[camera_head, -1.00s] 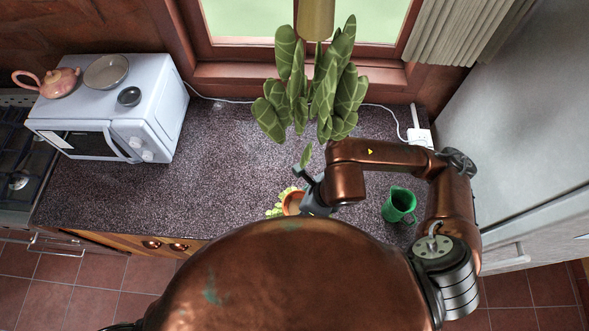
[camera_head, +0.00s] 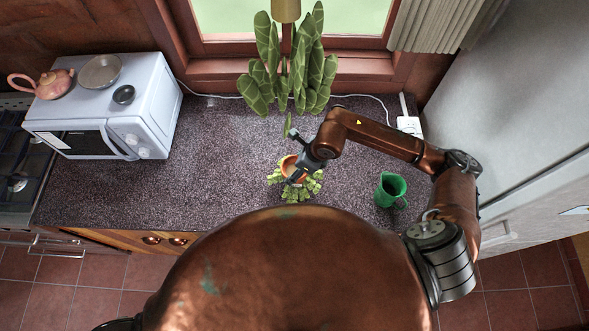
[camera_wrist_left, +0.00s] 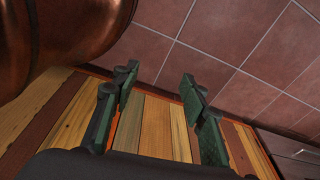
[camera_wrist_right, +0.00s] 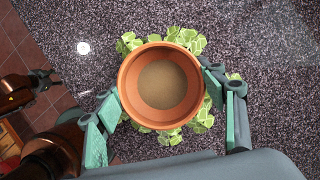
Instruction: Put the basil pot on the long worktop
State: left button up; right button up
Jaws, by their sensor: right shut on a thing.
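The basil pot (camera_head: 288,166) is terracotta with green leaves around it. My right gripper (camera_head: 301,164) is shut on it, over the dark speckled worktop (camera_head: 215,165) near its front edge. In the right wrist view the pot's round orange end (camera_wrist_right: 128,88) with a brown middle faces the camera, and leaves spread out behind it. My right gripper's fingers (camera_wrist_right: 160,98) are at its two sides. I cannot tell whether the pot touches the worktop. My left gripper (camera_wrist_left: 160,90) is open and empty, above wooden slats and floor tiles; it is out of the head view.
A green jug (camera_head: 390,190) stands right of the pot, below my right arm. A large leafy plant (camera_head: 287,75) is at the window. The worktop between microwave and pot is clear.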

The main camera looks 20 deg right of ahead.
aim_at(295, 169)
jog(key=shift+w+f, duration=0.55)
jog(key=shift+w, duration=0.1)
notch_tip(295, 169, down, 2)
jog(key=shift+s+f+p, duration=0.1)
jog(key=shift+s+p, duration=0.05)
jog(key=shift+p, duration=0.6)
jog(key=shift+s+f, duration=0.1)
jog(key=shift+f, duration=0.35)
jog(key=o, duration=1.9)
jog(key=shift+d, duration=0.1)
jog(key=shift+o, duration=0.9)
pick_arm(q)
jog(key=s, duration=0.1)
jog(key=s+r, duration=0.1)
jog(key=shift+s, duration=0.35)
jog(key=shift+s, duration=0.1)
jog(key=shift+r, duration=0.1)
pick_arm(e)
jog(key=shift+r, duration=0.15)
